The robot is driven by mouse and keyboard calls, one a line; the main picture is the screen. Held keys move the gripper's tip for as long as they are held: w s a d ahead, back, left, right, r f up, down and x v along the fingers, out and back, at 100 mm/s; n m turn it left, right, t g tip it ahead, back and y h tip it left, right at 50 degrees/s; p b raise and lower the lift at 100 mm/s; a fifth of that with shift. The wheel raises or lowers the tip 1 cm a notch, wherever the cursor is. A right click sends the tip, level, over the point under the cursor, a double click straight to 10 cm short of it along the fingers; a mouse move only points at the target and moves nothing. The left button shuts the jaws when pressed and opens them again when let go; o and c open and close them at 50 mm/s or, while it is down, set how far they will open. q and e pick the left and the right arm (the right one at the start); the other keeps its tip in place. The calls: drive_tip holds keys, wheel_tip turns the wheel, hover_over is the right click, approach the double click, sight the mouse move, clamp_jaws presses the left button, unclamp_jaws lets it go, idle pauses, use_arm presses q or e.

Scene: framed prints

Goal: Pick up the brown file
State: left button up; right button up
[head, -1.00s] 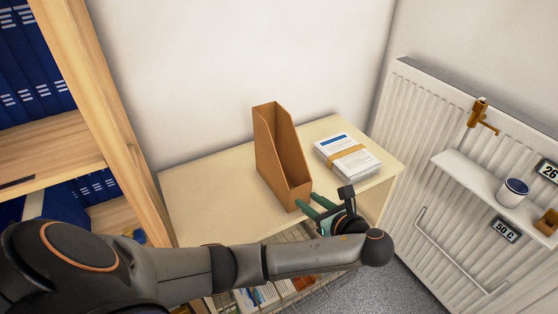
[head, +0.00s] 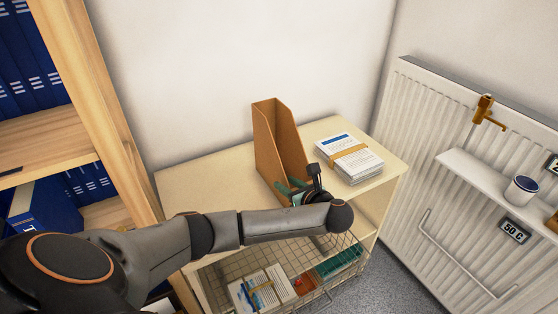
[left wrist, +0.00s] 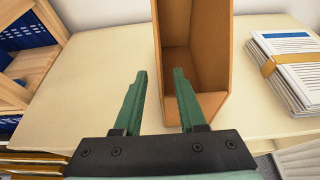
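The brown file (head: 279,142) is an upright, open-fronted cardboard magazine holder, and it looks empty. It stands on the pale cabinet top (head: 195,187) against the wall. My left gripper (head: 288,186) is at the lower front of the file, its green fingers pointing at it. My right gripper is not in view.
A banded paper stack (head: 348,158) lies right of the file. Below is a wire basket (head: 245,270) with papers. A wooden shelf with blue binders (head: 30,65) stands left. A radiator (head: 440,130) with a small shelf and cup (head: 521,189) is right.

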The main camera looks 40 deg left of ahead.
use_arm(q)
clamp_jaws()
idle(0.3)
idle(1.1)
